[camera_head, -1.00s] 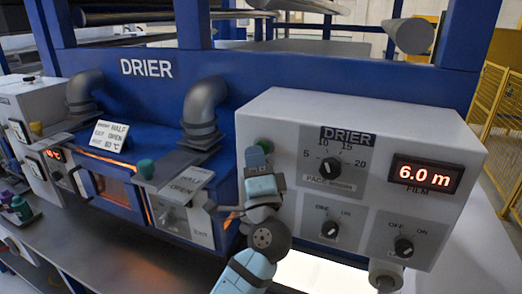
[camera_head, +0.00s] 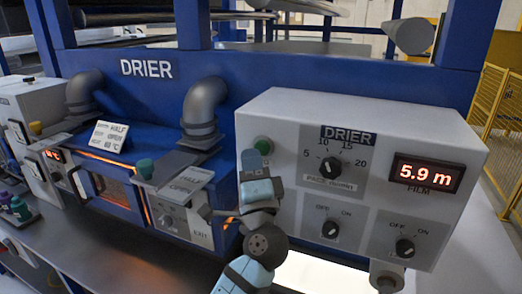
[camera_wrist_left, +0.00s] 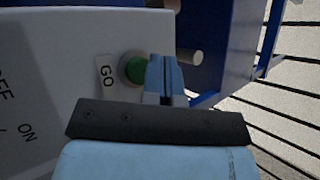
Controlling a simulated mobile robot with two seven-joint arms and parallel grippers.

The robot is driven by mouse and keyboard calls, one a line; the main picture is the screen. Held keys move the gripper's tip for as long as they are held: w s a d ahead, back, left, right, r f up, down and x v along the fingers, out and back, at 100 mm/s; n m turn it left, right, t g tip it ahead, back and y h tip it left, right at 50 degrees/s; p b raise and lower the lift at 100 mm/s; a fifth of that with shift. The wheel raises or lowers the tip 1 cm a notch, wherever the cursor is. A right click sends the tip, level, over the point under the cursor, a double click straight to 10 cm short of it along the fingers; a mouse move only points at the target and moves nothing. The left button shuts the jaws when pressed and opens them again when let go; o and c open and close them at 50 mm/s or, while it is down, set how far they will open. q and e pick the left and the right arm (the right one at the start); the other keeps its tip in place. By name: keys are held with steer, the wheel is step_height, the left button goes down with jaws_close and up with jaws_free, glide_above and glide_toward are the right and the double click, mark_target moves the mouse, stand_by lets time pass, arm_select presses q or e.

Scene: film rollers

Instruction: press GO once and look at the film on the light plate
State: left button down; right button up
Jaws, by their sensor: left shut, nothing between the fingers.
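The green GO button (camera_head: 263,146) is at the upper left of the grey DRIER control panel. In the left wrist view the green button (camera_wrist_left: 133,69) sits beside its GO label (camera_wrist_left: 107,77). My left gripper (camera_head: 251,160) is shut and empty in front of the panel's left edge, just below and left of the button. In the wrist view its fingertips (camera_wrist_left: 164,75) overlap the button's right edge; I cannot tell whether they touch. The lit light plate (camera_head: 320,274) glows white below the panel, partly hidden. I cannot make out film on it. My right gripper is out of view.
The red film display (camera_head: 426,173) reads 5.9 m. A pace dial (camera_head: 330,166) and two OFF/ON switches are on the panel. The blue drier (camera_head: 125,145) with grey pipes stands left. A yellow fence (camera_head: 491,100) is at the far right.

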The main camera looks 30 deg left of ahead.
arm_select(q)
steer(key=s+b, duration=0.1)
steer(key=s, duration=0.4)
steer(key=shift+d, duration=0.2)
stand_by(0.3)
steer(key=shift+f, duration=0.1)
stand_by(0.3)
steer(key=shift+w, duration=0.1)
